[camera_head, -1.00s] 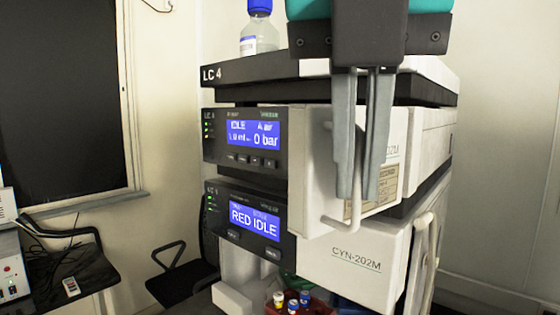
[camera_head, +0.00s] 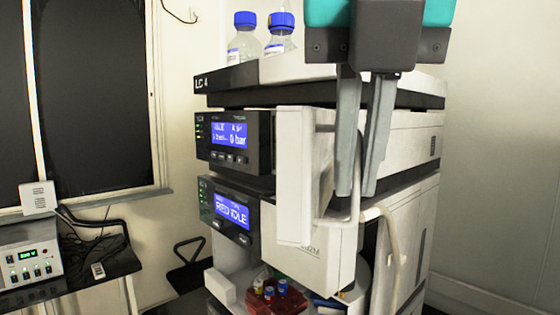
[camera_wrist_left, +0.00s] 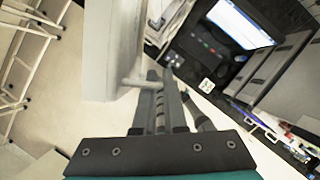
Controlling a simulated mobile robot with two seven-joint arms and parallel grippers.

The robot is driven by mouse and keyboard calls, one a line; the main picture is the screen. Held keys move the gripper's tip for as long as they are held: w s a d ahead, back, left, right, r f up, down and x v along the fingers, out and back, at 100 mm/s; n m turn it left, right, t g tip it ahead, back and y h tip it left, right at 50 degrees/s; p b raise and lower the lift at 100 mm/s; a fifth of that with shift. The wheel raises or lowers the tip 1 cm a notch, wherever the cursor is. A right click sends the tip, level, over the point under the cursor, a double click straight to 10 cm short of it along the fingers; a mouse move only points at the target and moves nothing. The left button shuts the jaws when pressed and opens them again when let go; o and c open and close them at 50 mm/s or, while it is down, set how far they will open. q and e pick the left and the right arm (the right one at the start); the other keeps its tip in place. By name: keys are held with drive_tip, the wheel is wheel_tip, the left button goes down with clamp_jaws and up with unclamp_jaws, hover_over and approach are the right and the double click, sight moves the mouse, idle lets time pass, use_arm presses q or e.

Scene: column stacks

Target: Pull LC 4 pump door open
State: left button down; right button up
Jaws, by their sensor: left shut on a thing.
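The LC 4 pump door (camera_head: 295,178) is a white panel standing out from the upper pump module, beside its blue display (camera_head: 229,134). A grey bar handle (camera_head: 347,214) joins its right side. My left gripper (camera_head: 357,190) comes down from above, its fingers shut on the handle; they hide part of the handle. In the left wrist view, the gripper (camera_wrist_left: 160,95) is at the handle (camera_wrist_left: 135,82), next to the pale door (camera_wrist_left: 112,50). My right gripper is not in view.
Bottles with blue caps (camera_head: 281,35) stand on top of the stack. Below is a lower module with a "RED IDLE" display (camera_head: 232,208). A red tray (camera_head: 262,301) holds small vials. A curved pale tube (camera_head: 392,235) hangs at the right. A bench with a device (camera_head: 28,255) stands left.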

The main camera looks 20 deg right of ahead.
use_arm(q)
drive_tip(key=shift+d+r, duration=0.1)
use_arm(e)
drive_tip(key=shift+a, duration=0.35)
use_arm(q)
drive_tip(key=c, duration=1)
unclamp_jaws()
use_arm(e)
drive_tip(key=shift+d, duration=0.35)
use_arm(q)
drive_tip(key=p+v, duration=0.4)
drive_tip(key=v, duration=0.2)
drive_tip(key=shift+r, duration=0.2)
drive_tip(key=shift+s+r+p, duration=0.25)
drive_tip(key=shift+r+p, duration=0.05)
drive_tip(key=shift+r, duration=0.15)
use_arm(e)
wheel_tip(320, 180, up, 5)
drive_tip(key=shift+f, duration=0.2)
